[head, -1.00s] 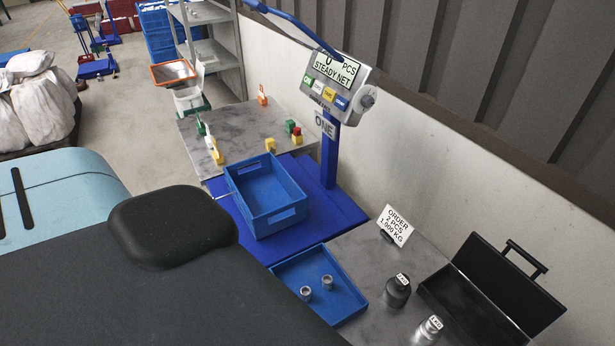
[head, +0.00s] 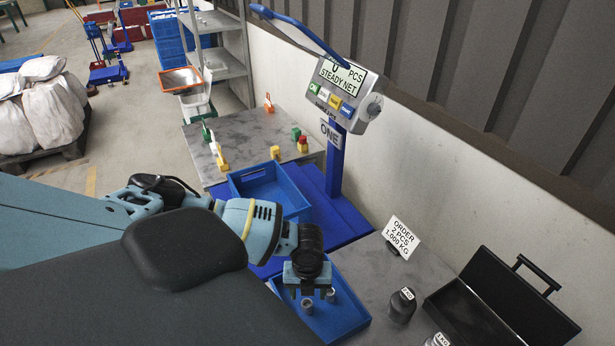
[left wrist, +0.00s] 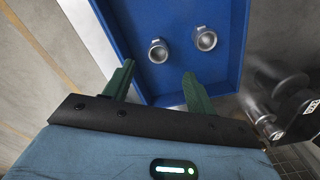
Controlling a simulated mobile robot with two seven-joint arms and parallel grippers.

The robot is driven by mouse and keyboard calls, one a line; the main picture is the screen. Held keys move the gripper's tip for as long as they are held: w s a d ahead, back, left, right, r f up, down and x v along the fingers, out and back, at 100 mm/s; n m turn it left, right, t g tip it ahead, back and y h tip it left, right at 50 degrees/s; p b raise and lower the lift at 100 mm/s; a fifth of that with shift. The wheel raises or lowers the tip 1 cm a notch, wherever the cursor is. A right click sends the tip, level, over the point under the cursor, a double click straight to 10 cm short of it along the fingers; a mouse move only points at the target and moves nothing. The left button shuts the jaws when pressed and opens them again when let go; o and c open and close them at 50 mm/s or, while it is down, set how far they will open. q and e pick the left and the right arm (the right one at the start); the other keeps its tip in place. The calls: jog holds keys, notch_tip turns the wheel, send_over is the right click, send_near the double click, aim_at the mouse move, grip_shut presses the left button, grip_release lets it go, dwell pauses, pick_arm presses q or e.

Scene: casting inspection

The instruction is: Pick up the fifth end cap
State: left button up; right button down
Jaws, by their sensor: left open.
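Two small silver end caps stand apart in the shallow blue tray (head: 350,321); nothing marks which is the fifth. One end cap (head: 307,306) is just below my left gripper (head: 308,290), and the other end cap (head: 331,296) is close on its right. In the left wrist view, one cap (left wrist: 158,50) lies ahead between the lines of the two green fingers, and the other cap (left wrist: 206,39) is farther right. My left gripper (left wrist: 158,76) is open and empty, apart from both caps. My right gripper is not in view.
A deeper blue bin (head: 241,186) sits behind my left arm by the scale display (head: 342,88), whose readout includes "PCS" and "STEADY NET". An order card (head: 400,237), a dark weight (head: 402,306) and an open black case (head: 470,310) stand right of the tray.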

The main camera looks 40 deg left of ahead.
aim_at(307, 303)
pick_arm(q)
jog(key=shift+w+a+r, duration=0.1)
jog(key=shift+a+r, duration=0.05)
jog(key=shift+a, duration=0.25)
jog(key=shift+f, duration=1.35)
jog(key=shift+d+f+b, duration=0.1)
jog(key=shift+f+b, duration=0.2)
jog(key=shift+f, duration=2.3)
jog(key=shift+c, duration=0.2)
jog(key=c, duration=1.1)
jog(key=shift+r, duration=0.15)
